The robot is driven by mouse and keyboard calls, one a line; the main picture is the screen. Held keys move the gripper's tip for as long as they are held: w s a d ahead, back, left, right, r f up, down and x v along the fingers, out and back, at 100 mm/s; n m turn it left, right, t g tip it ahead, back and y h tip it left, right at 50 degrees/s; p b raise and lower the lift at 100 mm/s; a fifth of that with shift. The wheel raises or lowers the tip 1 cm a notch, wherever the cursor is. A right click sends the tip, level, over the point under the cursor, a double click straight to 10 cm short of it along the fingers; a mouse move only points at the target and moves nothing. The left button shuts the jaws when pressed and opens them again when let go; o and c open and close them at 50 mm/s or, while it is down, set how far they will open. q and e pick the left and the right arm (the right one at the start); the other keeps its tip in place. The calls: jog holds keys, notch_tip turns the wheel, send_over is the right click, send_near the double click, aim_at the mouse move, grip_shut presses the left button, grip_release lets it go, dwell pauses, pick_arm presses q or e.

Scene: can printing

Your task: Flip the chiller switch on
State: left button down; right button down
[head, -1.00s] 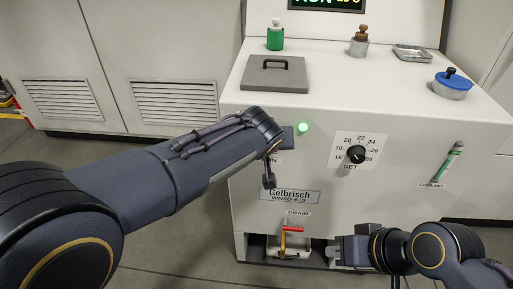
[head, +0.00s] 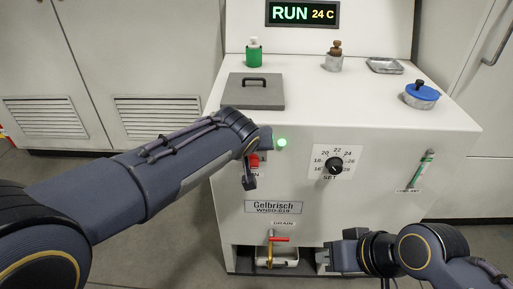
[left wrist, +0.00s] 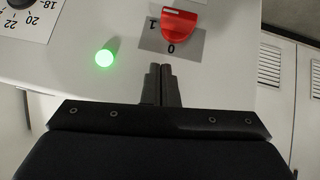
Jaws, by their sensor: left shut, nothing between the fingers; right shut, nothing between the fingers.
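The chiller (head: 340,205) is a white cabinet with a green lamp (head: 281,142) lit on its front. The red switch (head: 254,160) sits left of the lamp, partly hidden by my left arm in the head view. In the left wrist view the red switch (left wrist: 179,24) is on a grey plate marked 1 and 0. My left gripper (left wrist: 163,84) is shut and empty, apart from the switch, with its fingertips toward the plate. In the head view my left gripper (head: 265,138) is beside the lamp. My right gripper (head: 325,258) is shut and empty near the drain.
The display (head: 303,13) reads RUN 24 C. A set dial (head: 335,166) and a coolant gauge (head: 422,169) are on the front; a red-handled drain tap (head: 271,245) is below. A lid (head: 253,91), bottles and a blue-topped pot (head: 421,94) stand on top.

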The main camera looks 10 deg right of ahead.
pick_arm(q)
jog(key=d+v, duration=0.1)
jog(key=v, duration=0.9)
jog(key=shift+s+r, duration=0.15)
jog(key=shift+r, duration=0.4)
pick_arm(e)
jog(key=shift+s+d+r, duration=0.2)
jog(key=shift+r, duration=0.5)
